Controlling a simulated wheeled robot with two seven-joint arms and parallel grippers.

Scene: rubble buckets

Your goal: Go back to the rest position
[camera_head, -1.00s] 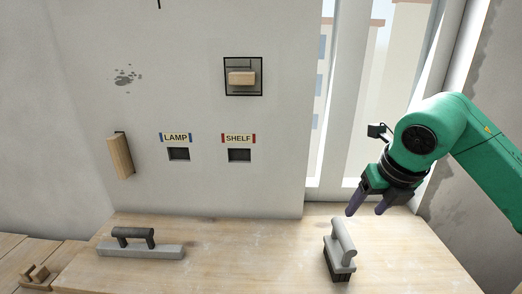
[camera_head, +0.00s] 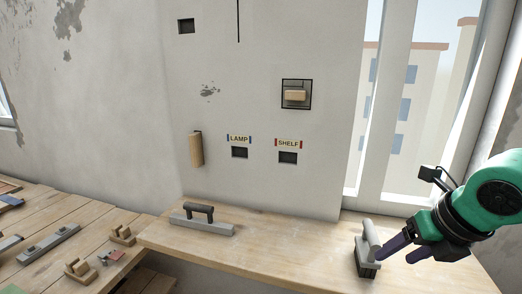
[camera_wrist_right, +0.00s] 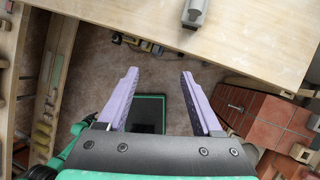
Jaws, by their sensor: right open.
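My right gripper (camera_head: 400,252) is at the lower right of the head view, in front of the bench's right end. In that view it overlaps the edge of a grey-handled brush (camera_head: 366,254) standing on the bench. In the right wrist view the two purple fingers (camera_wrist_right: 158,100) are apart with nothing between them, over the floor. The brush's grey handle end (camera_wrist_right: 194,12) seems to show at the top of that view, apart from the fingers. My left gripper does not show.
The wooden bench (camera_head: 270,245) carries a trowel-like float (camera_head: 203,221) at its left. The wall has sockets labelled LAMP (camera_head: 239,152) and SHELF (camera_head: 288,157), and a wooden block in a black frame (camera_head: 297,108). A stack of red bricks (camera_wrist_right: 270,120) stands right of the fingers.

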